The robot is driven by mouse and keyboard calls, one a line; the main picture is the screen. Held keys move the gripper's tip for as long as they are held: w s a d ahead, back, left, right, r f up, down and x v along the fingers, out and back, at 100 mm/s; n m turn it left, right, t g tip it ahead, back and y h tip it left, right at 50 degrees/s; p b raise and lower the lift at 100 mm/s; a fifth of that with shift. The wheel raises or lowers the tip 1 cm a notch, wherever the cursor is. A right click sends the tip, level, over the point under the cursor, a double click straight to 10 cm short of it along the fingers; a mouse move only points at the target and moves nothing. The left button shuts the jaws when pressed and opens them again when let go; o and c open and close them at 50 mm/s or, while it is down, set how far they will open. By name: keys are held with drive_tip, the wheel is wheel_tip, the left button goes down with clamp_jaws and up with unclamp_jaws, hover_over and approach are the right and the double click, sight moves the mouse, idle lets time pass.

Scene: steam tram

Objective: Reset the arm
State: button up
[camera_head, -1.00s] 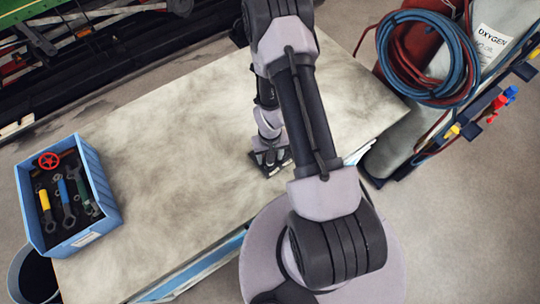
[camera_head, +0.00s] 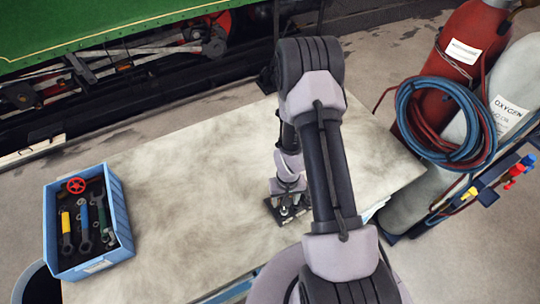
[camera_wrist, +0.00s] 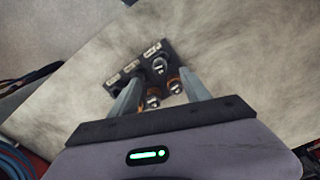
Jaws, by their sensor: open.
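My gripper (camera_head: 288,198) hangs low over the right part of the worktable (camera_head: 190,190). It also shows in the wrist view (camera_wrist: 160,80), where its two fingers are apart with nothing held between them. A small dark holder (camera_wrist: 125,75) with pale labels and several round metal-and-orange pieces lies just beyond and partly behind the fingers. In the head view the holder (camera_head: 273,213) is mostly hidden by my gripper. I cannot tell whether the fingers touch it.
A blue crate (camera_head: 122,222) with wrenches and a red valve wheel stands at the table's left end. Red (camera_head: 467,50) and grey (camera_head: 513,85) gas cylinders with coiled hoses (camera_head: 447,120) stand off the right end. A green steam tram (camera_head: 90,25) is behind. The middle tabletop is clear.

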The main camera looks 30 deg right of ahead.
drive_tip(key=w+a+r+t+b, duration=0.1)
drive_tip(key=w+a+r+b, duration=0.15)
drive_tip(key=r+b, duration=0.45)
drive_tip(key=w+a+r+t+b, duration=0.1)
drive_tip(key=a+r+t+b, duration=0.15)
drive_tip(key=r+b, duration=0.4)
drive_tip(key=s+a+r+t+y+b, duration=0.1)
drive_tip(key=s+a+b, duration=0.3)
drive_tip(key=s+b, duration=0.3)
drive_tip(key=s+a+r+m+t+y+b, duration=0.1)
drive_tip(key=s+a+r+b, duration=0.1)
drive_tip(key=s+a+b, duration=0.3)
drive_tip(key=s+b, duration=0.2)
drive_tip(key=shift+s+a+r, duration=0.15)
drive_tip(key=shift+s+a, duration=0.1)
drive_tip(key=shift+s, duration=0.15)
